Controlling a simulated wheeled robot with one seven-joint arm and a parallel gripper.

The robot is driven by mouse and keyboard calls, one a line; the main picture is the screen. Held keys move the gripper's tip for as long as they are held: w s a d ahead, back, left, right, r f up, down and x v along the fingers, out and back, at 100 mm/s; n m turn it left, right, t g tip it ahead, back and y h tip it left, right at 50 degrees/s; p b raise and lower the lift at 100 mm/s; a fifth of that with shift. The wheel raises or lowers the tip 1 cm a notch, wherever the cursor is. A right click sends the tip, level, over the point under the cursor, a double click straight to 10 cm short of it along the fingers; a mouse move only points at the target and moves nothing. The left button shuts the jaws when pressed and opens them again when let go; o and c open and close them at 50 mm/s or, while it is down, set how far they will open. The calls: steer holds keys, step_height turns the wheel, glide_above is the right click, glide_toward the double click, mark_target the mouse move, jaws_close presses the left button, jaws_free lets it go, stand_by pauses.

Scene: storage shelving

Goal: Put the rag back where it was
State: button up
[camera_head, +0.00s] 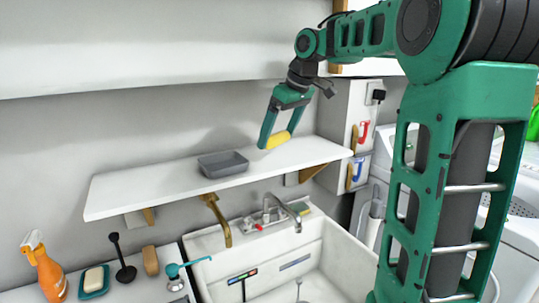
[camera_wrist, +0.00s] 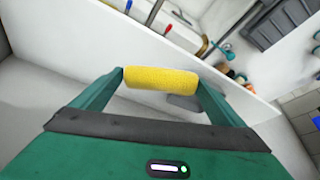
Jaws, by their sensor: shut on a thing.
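The rag (camera_head: 279,140) is a small yellow roll. My gripper (camera_head: 271,139) is shut on it and holds it over the right part of the white wall shelf (camera_head: 130,194). In the wrist view the yellow rag (camera_wrist: 161,83) lies crosswise between the two green fingertips of my gripper (camera_wrist: 160,84). From these views I cannot tell whether the rag touches the shelf or hangs just above it.
A grey tray (camera_head: 222,164) stands on the shelf, left of the gripper. Below are a white sink (camera_head: 330,250) with a faucet (camera_head: 272,212), an orange spray bottle (camera_head: 46,270) and a soap dish (camera_head: 94,282). The shelf's left part is bare.

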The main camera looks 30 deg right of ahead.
mark_target(280, 134)
steer(key=w, duration=0.3)
steer(key=shift+f, duration=0.15)
steer(key=shift+s+f, duration=0.1)
steer(key=shift+f, duration=3)
steer(key=shift+w+f, duration=0.2)
steer(key=shift+f, duration=0.05)
steer(key=shift+f, duration=0.15)
steer(key=o, duration=0.6)
steer(key=shift+o, duration=0.2)
steer(key=v, duration=1.2)
steer(key=shift+s, duration=0.1)
